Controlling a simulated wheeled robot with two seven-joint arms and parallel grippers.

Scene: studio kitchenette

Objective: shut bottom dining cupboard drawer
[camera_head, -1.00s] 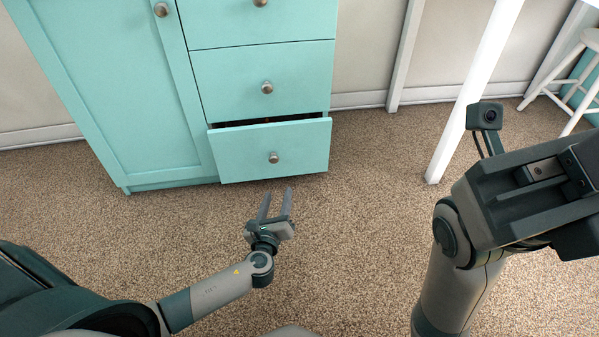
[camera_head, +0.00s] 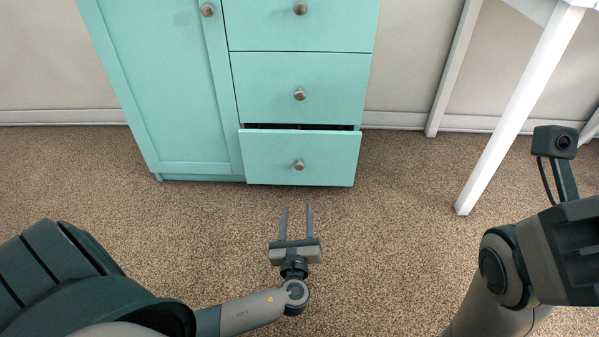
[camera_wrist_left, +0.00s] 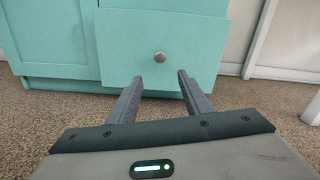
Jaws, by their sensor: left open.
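The turquoise dining cupboard (camera_head: 168,100) stands against the wall, with a door on the left and a column of drawers on the right. Its bottom drawer (camera_head: 265,158) is pulled partly out, with a dark gap above its front. The drawer has a round metal knob (camera_head: 299,165). My left gripper (camera_head: 296,207) is open and empty, a little in front of and below the drawer, fingers pointing at it. In the left wrist view, the fingers (camera_wrist_left: 158,82) point toward the drawer front (camera_wrist_left: 125,55), with the knob (camera_wrist_left: 160,57) between and beyond them. My right gripper is not in view.
The middle drawer (camera_head: 260,85) above is shut. A white table leg (camera_head: 515,120) stands on the carpet to the right. My right arm fills the lower right. The carpet (camera_head: 400,200) between the drawer and the table leg is clear.

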